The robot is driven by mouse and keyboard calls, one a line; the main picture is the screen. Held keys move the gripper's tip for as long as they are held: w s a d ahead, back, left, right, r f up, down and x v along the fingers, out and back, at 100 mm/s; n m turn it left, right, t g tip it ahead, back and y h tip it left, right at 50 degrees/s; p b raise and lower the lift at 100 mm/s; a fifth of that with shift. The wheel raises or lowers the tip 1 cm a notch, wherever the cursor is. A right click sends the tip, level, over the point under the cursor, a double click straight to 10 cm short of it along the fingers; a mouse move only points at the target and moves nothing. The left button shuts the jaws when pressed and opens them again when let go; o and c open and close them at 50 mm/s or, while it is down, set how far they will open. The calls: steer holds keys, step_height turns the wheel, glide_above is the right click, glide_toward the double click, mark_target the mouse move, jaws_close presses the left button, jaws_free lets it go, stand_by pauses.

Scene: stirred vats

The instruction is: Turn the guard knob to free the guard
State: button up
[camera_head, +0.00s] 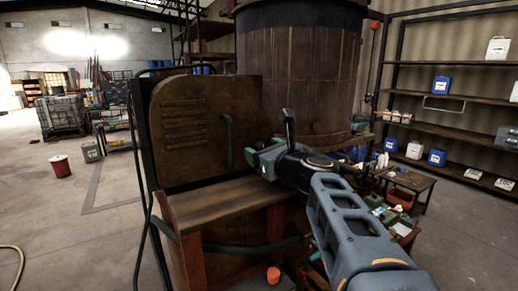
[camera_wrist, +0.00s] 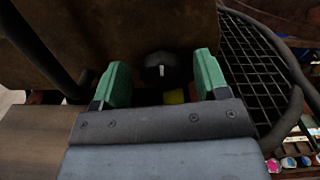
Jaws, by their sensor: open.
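The guard (camera_head: 185,125) is a brown, worn metal panel with louvre slots and a curved handle, upright behind a ledge in the head view. It also fills the upper part of the wrist view (camera_wrist: 150,22). The guard knob (camera_wrist: 160,68) is round and black with a short white mark, which stands upright. My gripper (camera_wrist: 162,78) is open, with one green finger on each side of the knob in the picture and a gap to each. In the head view my gripper (camera_head: 266,156) is at the guard's right edge, and the knob is hidden there.
A wire-mesh guard (camera_wrist: 258,60) with a round frame is right of my gripper. A small yellow part (camera_wrist: 174,96) shows below the knob. A brown ledge (camera_head: 225,197) lies under the panel. A large vat (camera_head: 300,70) stands behind. Floor at left is mostly clear.

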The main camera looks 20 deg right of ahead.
steer(key=shift+w, duration=0.1)
steer(key=shift+d, duration=0.1)
steer(key=c, duration=0.9)
steer(key=shift+c, duration=0.2)
